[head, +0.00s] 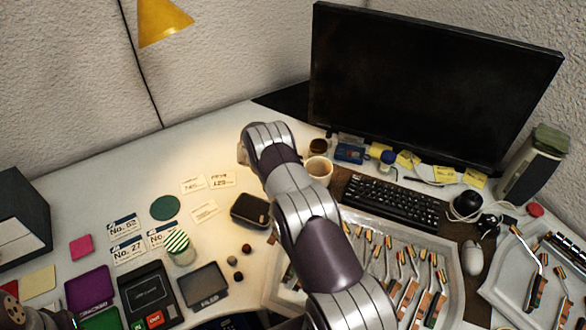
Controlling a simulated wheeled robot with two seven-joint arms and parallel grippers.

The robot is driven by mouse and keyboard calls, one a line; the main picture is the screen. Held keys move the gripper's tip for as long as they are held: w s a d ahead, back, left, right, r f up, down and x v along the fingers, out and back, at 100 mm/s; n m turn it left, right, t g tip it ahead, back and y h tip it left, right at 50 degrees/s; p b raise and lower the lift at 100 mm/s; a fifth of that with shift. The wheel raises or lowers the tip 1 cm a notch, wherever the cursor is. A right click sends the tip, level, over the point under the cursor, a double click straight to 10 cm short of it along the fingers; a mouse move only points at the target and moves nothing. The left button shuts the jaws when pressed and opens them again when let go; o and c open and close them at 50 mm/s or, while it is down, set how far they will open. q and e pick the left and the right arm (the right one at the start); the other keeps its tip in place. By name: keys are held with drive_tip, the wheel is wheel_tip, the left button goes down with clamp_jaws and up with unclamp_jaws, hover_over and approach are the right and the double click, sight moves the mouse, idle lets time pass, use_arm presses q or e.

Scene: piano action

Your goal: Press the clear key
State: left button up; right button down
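A black keypad device (148,290) lies at the lower left of the desk, with a dark display. A red key (155,320) with small pale lettering shows near its lower edge, and a green key (139,325) sits to its left. The lettering is too small to read surely, so I cannot tell which one is the clear key. The device's bottom edge is cut off by the frame. A large grey and purple arm of mine rises from the bottom middle, right of the device and apart from it in the picture. Neither gripper can be made out.
A dark tablet-like pad (204,286) lies right of the device, and a striped round jar (178,247) stands behind it. A purple square (89,289) lies to the left. The keyboard (392,203), monitor (425,85) and a tray (452,285) of piano parts fill the right.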

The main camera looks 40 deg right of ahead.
drive_tip(key=shift+f, duration=0.25)
drive_tip(key=shift+r, duration=0.15)
drive_tip(key=shift+r+p, duration=0.35)
drive_tip(key=shift+r, duration=0.2)
wheel_tip(320, 180, up, 5)
drive_tip(key=p, duration=0.4)
drive_tip(key=shift+r, duration=0.1)
idle(0.4)
idle(0.4)
